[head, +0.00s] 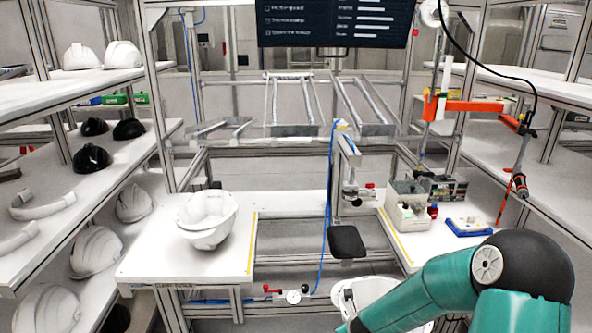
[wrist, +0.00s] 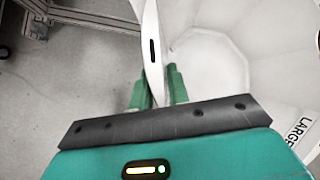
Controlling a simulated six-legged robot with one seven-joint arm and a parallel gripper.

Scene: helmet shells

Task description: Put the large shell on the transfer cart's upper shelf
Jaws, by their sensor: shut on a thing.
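The large shell (wrist: 215,60) is white and fills the right of the wrist view, with its hollow inside showing and a label reading "LARGE" at the lower right. My gripper (wrist: 158,88) is shut on its rim, with one green finger on each side of the thin wall. In the head view a white shell (head: 362,292) shows at the bottom, partly hidden behind my teal arm; my gripper is hidden there. I cannot tell which surface is the transfer cart's upper shelf.
Another white shell (head: 207,218) sits on the left white worktop (head: 150,262). Shelves at the left hold white and black helmets. A grey bin (head: 408,212) and a blue tray (head: 468,227) stand on the right worktop. A black pad (head: 347,242) juts out between the worktops.

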